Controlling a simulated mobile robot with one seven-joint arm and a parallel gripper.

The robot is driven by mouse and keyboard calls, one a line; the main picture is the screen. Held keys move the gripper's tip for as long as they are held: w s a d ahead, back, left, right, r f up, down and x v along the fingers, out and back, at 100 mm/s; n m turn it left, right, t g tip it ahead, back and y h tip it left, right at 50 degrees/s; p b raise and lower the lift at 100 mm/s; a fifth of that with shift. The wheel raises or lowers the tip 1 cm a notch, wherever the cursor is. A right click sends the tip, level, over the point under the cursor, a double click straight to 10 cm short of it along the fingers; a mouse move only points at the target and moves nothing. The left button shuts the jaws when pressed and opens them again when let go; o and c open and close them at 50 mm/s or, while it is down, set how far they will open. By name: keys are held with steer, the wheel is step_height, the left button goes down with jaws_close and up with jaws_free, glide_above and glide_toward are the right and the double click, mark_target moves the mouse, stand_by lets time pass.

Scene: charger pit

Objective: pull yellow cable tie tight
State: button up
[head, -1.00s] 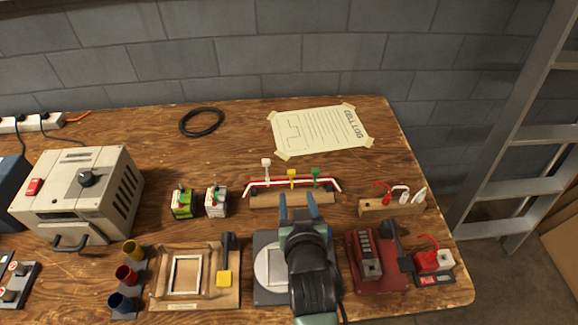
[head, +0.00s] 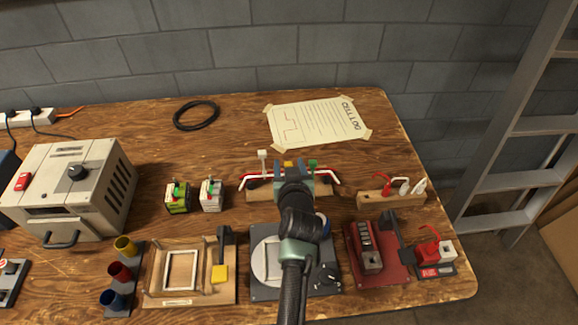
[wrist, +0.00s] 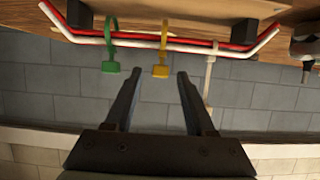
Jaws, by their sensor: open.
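The yellow cable tie (wrist: 161,55) loops around the red and white cables (wrist: 180,45), its square yellow end hanging in the wrist view just beyond my fingertips. In the head view only the top of the yellow tie (head: 288,164) shows above my gripper. A green tie (wrist: 111,50) is to its left and a white tie (wrist: 209,75) to its right in the wrist view. My gripper (wrist: 158,75) is open and empty, its two fingers spread either side of the yellow end's line. In the head view my arm hides the fingers.
The cables sit on a wooden block (head: 260,194) with dark supports. A green-topped box (head: 178,197) and a white one (head: 211,195) stand left of it. A small wooden rack (head: 390,199) with red and white pieces is on the right. A paper sheet (head: 317,123) lies behind.

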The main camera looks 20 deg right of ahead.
steer(key=shift+c, duration=0.3)
jaws_close()
stand_by(1.2)
